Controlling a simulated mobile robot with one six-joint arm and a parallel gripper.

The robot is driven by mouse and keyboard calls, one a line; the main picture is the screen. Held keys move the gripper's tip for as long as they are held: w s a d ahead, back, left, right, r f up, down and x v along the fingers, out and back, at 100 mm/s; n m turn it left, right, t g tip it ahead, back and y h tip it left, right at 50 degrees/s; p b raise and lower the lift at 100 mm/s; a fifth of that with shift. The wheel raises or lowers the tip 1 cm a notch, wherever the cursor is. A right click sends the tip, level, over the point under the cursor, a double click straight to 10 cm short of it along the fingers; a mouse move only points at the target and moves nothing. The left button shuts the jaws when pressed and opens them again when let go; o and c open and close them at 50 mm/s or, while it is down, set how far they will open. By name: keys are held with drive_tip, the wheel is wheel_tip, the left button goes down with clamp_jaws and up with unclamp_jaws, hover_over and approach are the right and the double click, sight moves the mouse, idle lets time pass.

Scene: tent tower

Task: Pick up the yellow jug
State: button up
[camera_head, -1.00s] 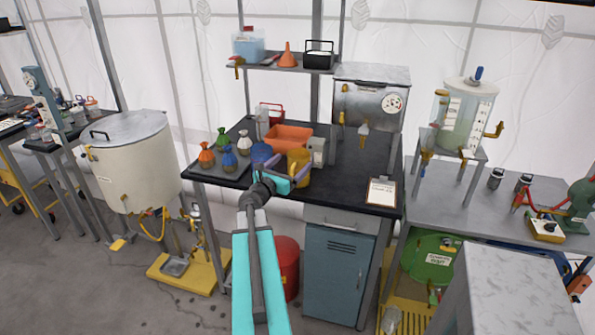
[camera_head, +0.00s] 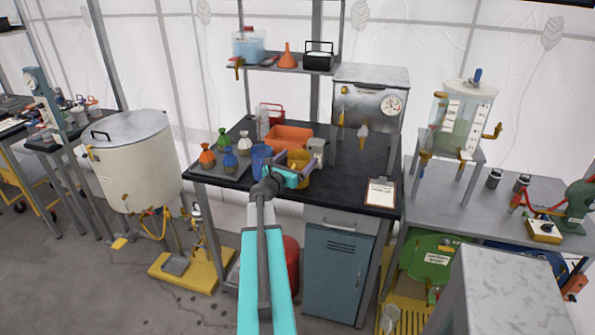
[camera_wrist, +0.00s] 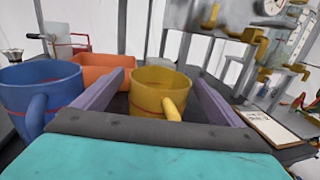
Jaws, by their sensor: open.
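The yellow jug (camera_head: 300,166) stands upright on the black bench top, near its front edge. In the wrist view the yellow jug (camera_wrist: 158,92) is ahead, between the two purple fingers, with its handle turned toward me. My gripper (camera_head: 292,168) is open and level, with its fingers reaching to either side of the jug; I cannot tell whether they touch it. In the wrist view the gripper (camera_wrist: 160,100) spans wider than the jug. The jug's lower part is hidden by my gripper.
A blue jug (camera_wrist: 40,95) stands close to the left finger. An orange bin (camera_head: 288,138) is behind. Several coloured bags (camera_head: 229,158) sit on a tray at left. A clipboard (camera_head: 380,192) lies at right, and a small grey device (camera_head: 317,153) stands just right of the jug.

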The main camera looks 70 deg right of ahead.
drive_tip(key=shift+d, duration=0.1)
idle(0.5)
drive_tip(key=c, duration=1.5)
drive_tip(key=shift+r, duration=0.15)
